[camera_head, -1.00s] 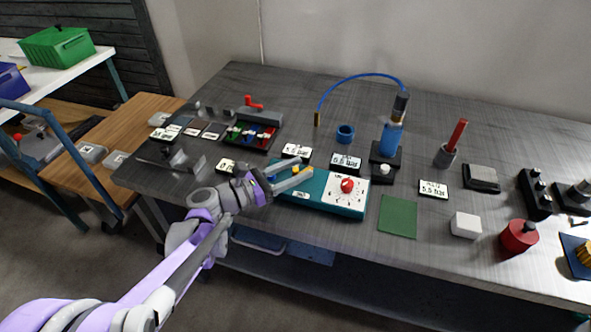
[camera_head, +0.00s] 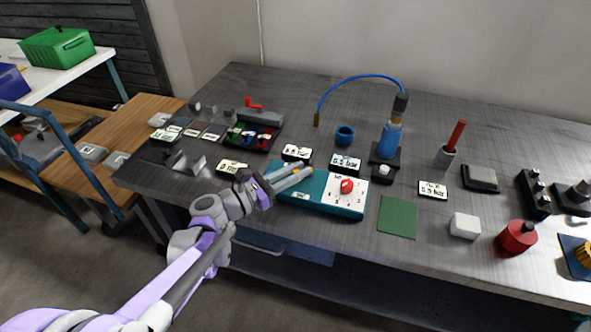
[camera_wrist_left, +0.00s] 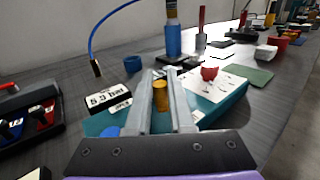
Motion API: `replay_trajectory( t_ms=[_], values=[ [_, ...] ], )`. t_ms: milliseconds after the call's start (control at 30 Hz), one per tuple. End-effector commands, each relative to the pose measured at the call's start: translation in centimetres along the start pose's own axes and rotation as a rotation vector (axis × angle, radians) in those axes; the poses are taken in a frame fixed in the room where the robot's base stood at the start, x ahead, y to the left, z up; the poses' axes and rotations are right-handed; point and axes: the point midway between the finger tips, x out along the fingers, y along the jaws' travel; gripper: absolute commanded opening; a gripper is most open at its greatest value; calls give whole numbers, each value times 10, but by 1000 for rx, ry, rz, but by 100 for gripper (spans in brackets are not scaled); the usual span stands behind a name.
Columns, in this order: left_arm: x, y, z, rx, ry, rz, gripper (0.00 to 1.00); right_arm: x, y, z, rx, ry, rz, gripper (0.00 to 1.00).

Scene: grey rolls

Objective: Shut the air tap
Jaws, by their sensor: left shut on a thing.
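A teal box (camera_head: 320,204) lies near the front edge of the bench. It has a white dial plate with a red knob (camera_head: 347,186), and the same red knob shows in the left wrist view (camera_wrist_left: 209,73). A yellow knob (camera_wrist_left: 160,97) stands over the box's left part. My left gripper (camera_head: 298,171) is over this part, its two fingers either side of the yellow knob and shut on it. A blue button (camera_wrist_left: 108,131) is partly hidden by the gripper. A red lever (camera_head: 254,103) sits on a grey block at the back left. My right gripper is not in view.
Behind the box stand pressure labels (camera_wrist_left: 107,98), a blue ring (camera_head: 345,134) and a blue bottle (camera_head: 389,139) with a hose. A green mat (camera_head: 397,217) lies to the right. A tray (camera_head: 246,138) with coloured valves is to the left.

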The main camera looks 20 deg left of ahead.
Motion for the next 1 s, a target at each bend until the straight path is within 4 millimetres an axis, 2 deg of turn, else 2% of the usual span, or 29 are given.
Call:
replay_trajectory(
  t_ms=[400, 1000],
  values=[
    [5, -15, 1, -1, 1, 275, 0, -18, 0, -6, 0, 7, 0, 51],
    [9, -21, 0, -1, 1, 450, 0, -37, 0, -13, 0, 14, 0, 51]
  ],
)
